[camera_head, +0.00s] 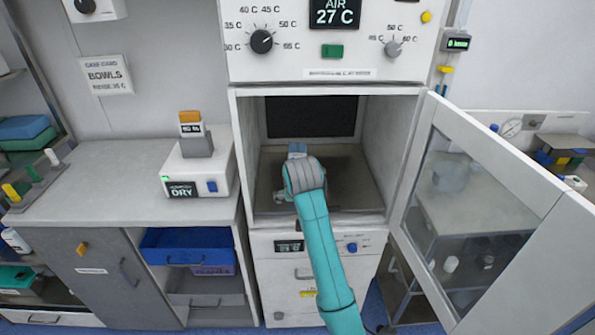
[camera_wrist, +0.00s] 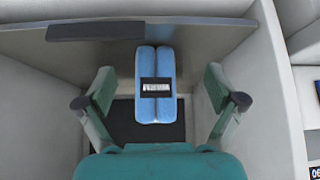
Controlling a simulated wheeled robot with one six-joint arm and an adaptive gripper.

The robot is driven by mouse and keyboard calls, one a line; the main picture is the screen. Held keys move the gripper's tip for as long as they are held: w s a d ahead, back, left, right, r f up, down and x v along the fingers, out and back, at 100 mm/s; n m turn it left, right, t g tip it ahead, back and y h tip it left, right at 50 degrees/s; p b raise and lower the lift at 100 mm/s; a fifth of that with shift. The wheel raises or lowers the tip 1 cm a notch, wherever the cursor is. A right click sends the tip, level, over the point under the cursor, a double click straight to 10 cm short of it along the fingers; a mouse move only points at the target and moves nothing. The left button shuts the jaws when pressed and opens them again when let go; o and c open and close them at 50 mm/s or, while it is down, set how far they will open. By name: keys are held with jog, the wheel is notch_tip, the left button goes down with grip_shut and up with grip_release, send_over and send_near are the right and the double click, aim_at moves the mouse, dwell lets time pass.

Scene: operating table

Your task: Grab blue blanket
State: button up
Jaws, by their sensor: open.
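The blue blanket (camera_wrist: 146,110) is a folded or rolled pair of light blue halves with a dark band and white label across it. My gripper (camera_wrist: 160,102) is open, with one finger on each side of the blanket and a gap to both. In the head view my gripper (camera_head: 297,180) reaches into the cabinet, and only a small blue part of the blanket (camera_head: 297,148) shows beyond it. The rest is hidden by my wrist.
The cabinet's glass door (camera_head: 470,200) stands open to the right. The cabinet side walls are close on both sides of my arm. A white device marked DRY (camera_head: 198,170) stands on the left counter (camera_head: 110,180). A blue bin (camera_head: 187,245) sits below it.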

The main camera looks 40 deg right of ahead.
aim_at(298, 155)
notch_tip(298, 155, up, 6)
jog(key=w+d+f, duration=0.1)
jog(key=d, duration=0.1)
jog(key=shift+m+g, duration=0.3)
jog(key=shift+g, duration=0.1)
jog(key=w+d, duration=0.2)
jog(key=w, duration=0.1)
jog(key=w+d, duration=0.2)
jog(key=w, duration=0.1)
jog(key=w+d, duration=0.2)
jog(key=w, duration=0.2)
jog(key=shift+d+r, duration=0.25)
jog(key=shift+r, duration=0.05)
jog(key=shift+x, duration=2.55)
jog(key=c, duration=1.4)
jog(key=shift+c, duration=0.7)
jog(key=shift+r, duration=0.2)
